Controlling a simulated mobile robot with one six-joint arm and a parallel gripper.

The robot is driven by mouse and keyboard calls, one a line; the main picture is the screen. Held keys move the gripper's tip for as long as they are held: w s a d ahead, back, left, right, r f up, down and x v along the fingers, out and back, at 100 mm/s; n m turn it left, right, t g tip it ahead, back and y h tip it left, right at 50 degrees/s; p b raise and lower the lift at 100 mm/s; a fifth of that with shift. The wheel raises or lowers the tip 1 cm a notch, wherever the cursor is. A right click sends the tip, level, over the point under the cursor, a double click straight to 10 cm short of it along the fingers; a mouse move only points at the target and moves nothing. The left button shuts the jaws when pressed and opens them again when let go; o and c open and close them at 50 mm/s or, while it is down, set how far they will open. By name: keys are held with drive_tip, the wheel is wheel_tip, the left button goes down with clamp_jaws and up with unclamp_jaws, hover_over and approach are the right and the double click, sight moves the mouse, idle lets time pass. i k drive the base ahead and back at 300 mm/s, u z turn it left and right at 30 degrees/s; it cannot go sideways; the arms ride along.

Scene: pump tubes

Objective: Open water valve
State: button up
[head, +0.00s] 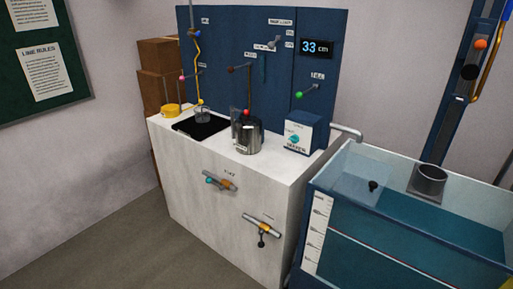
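Two valves sit on the white front of the cabinet (185,180). The upper valve (220,183) is a metal pipe piece with a blue-tipped handle and an orange part. The lower valve (260,229) is a similar pipe piece with an orange band and a dark knob hanging below. Small labels lie above both, but they are too small to read, so I cannot tell which one is the water valve. Several levers with coloured knobs, including a green knob (300,95), stand out from the blue panel (225,60). My gripper is not in view.
A metal pot (248,138), a black tray (187,128) and a white-and-blue box (299,138) stand on the cabinet top. A grey spout (347,132) reaches over the water tank (400,245) at right. A display (317,48) reads 33 cm. The floor (110,245) at front left is clear.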

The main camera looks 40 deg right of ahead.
sight(294, 139)
drive_tip(key=z, duration=0.15)
drive_tip(key=k, duration=0.2)
drive_tip(key=u, duration=1.6)
drive_tip(key=k, duration=0.65)
drive_tip(key=z, duration=0.4)
drive_tip(key=i, duration=1.65)
drive_tip(key=u, duration=0.35)
